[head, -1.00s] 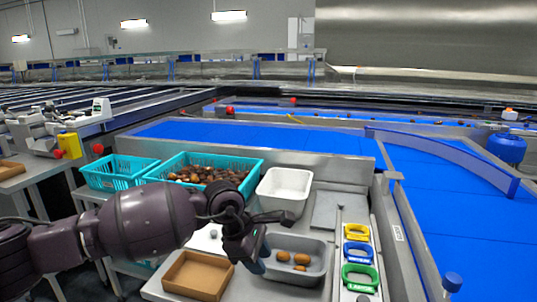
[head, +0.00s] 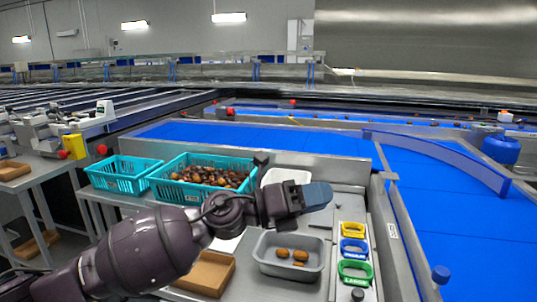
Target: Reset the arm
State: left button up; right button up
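My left arm reaches in from the lower left. Its gripper (head: 316,195) points right and hangs above the grey tray and in front of the white bin, with a blue-grey fingertip block at its end. The gap between its fingers does not show clearly, and I see nothing hanging from it. The grey tray (head: 262,262) holds a few brown dates (head: 283,254). The white bin (head: 284,176) is partly hidden behind the gripper. My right gripper is out of view.
A teal crate full of dates (head: 160,190) and an emptier teal crate (head: 117,186) stand at the left. A cardboard tray (head: 212,272) lies beside the grey tray. Blue conveyor (head: 455,225) lies beyond.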

pick_arm(q)
jog(key=s+a+f+n+t+y+p, duration=0.1)
jog(key=a+f+n+t+y, duration=0.7)
jog(key=n, duration=0.9)
jog(key=s+a+f+n+t+y+p, duration=0.2)
jog(key=a+f+n+t+y, duration=0.35)
jog(key=a+f+n, duration=0.7)
jog(key=s+a+f+n+g+y, duration=0.1)
jog(key=s+a+f+n, duration=0.3)
jog(key=s, duration=0.5)
jog(key=s+a+f+n+g+y+p, duration=0.1)
jog(key=s+a+f+n+g+y, duration=0.1)
jog(key=s+a+f, duration=0.4)
jog(key=s+a+f+n+g+y+p, duration=0.1)
jog(key=s+a+f+n, duration=0.4)
jog(key=s, duration=0.7)
notch_tip(320, 180, down, 2)
jog(key=shift+s+a+f+n+g+y, duration=0.15)
jog(key=shift+s+f+n+g+y, duration=0.15)
jog(key=shift+n+g+y, duration=0.55)
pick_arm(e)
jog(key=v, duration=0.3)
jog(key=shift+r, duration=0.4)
